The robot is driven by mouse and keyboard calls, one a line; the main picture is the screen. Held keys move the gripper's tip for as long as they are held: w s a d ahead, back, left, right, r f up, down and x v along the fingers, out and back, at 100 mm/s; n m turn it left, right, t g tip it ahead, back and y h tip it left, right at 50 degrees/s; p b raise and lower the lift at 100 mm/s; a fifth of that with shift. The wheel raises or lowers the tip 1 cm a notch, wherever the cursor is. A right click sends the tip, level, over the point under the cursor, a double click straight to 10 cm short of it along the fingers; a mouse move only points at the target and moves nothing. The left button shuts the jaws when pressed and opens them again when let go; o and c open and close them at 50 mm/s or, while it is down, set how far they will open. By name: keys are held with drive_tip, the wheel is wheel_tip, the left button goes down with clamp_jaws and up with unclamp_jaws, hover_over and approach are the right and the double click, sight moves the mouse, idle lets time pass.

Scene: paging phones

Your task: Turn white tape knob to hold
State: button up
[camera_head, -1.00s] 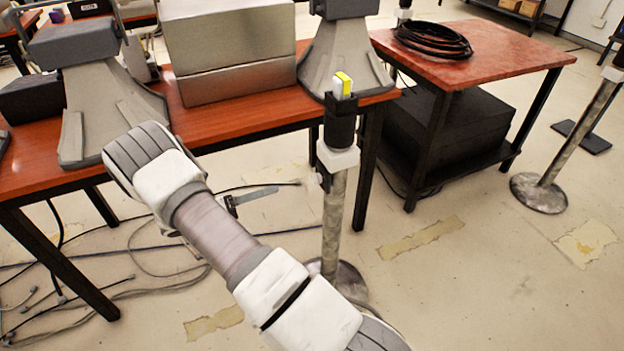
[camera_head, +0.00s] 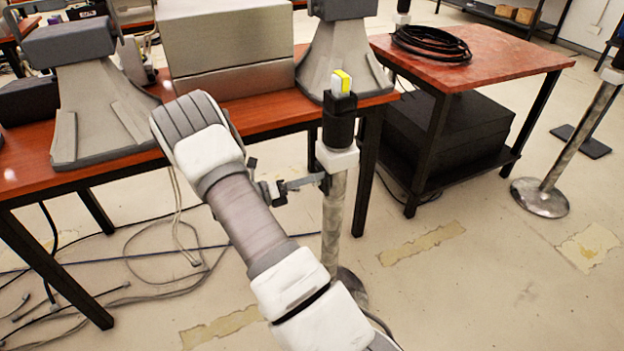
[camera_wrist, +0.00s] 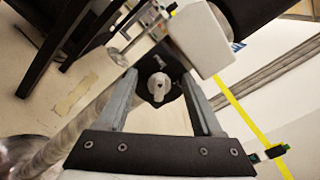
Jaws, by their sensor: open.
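The white knob (camera_wrist: 158,86) shows in the wrist view, in front of a dark plate. It appears between the two grey fingers of my gripper (camera_wrist: 160,76), with a gap on both sides. My gripper is open. In the head view my gripper (camera_head: 322,182) is beside the metal post (camera_head: 333,222), just below its white block (camera_head: 337,158); the knob is hidden there. The post carries a black collar (camera_head: 338,130) with a white-and-yellow piece (camera_head: 341,82) on top. The white block also shows in the wrist view (camera_wrist: 199,40).
A wooden table (camera_head: 262,112) with grey equipment stands behind the post. A red-topped table (camera_head: 505,65) with a black cable coil (camera_head: 431,44) is at right. Loose cables (camera_head: 150,262) lie on the floor at left. The floor at lower right is clear.

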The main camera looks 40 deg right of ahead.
clamp_jaws()
drive_tip(key=shift+m, duration=0.4)
drive_tip(key=m+p, duration=0.1)
drive_tip(key=m, duration=0.2)
drive_tip(key=shift+s+a+r+m, duration=0.1)
drive_tip(key=shift+m, duration=0.3)
drive_tip(key=m, duration=0.4)
drive_tip(key=shift+s+m+p, duration=0.1)
drive_tip(key=shift+m+p, duration=0.2)
drive_tip(key=m, duration=0.4)
drive_tip(key=shift+s, duration=0.15)
drive_tip(key=m, duration=0.4)
drive_tip(key=shift+a, duration=0.1)
drive_tip(key=shift+s+m, duration=0.1)
drive_tip(key=shift+m, duration=0.3)
